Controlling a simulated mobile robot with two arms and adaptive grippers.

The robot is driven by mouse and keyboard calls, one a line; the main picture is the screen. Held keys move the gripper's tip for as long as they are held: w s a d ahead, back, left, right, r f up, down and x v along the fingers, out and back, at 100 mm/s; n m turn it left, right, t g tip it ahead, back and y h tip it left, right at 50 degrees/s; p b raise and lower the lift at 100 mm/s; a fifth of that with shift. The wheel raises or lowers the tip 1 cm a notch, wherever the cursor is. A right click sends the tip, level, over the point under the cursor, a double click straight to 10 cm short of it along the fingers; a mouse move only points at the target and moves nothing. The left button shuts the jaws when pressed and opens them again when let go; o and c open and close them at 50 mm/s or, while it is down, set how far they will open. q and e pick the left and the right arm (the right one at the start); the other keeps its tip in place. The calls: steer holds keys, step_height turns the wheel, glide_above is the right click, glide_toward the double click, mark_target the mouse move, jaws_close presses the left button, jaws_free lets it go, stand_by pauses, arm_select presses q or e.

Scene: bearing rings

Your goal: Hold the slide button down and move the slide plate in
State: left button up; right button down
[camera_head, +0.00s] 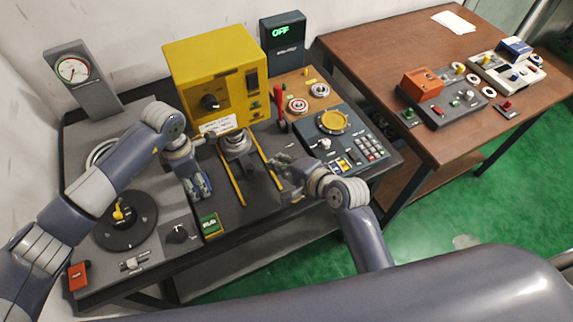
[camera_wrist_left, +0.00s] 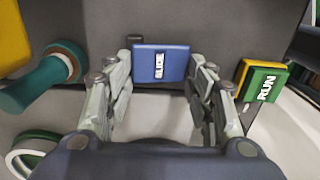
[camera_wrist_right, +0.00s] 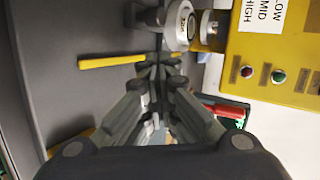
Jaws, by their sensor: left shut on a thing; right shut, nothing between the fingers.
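The blue slide button (camera_wrist_left: 161,66) sits between the fingers of my left gripper (camera_wrist_left: 160,85) in the left wrist view, and they are shut on it. In the head view my left gripper (camera_head: 200,190) is left of the yellow rails and hides the button. The slide plate (camera_head: 249,167) appears as a dark piece between the rails, in front of the yellow machine (camera_head: 215,75). My right gripper (camera_head: 280,168) is shut and empty near the right rail. In the right wrist view its fingertips (camera_wrist_right: 160,62) are close to the dark block (camera_wrist_right: 147,18); contact cannot be told.
A green RUN button (camera_head: 210,224) lies in front of my left gripper. A red-handled lever (camera_head: 280,105) and a control panel (camera_head: 340,140) stand to the right. A dial turntable (camera_head: 118,218) is at the left. A brown table (camera_head: 390,75) stands further right.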

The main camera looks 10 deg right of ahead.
arm_select(q)
steer(key=shift+s, duration=0.1)
arm_select(e)
steer(key=shift+v, duration=1.6)
arm_select(q)
steer(key=o, duration=1.1)
steer(key=shift+r, duration=0.1)
steer(key=shift+r, duration=0.3)
step_height(320, 180, up, 11)
steer(key=shift+r, duration=0.1)
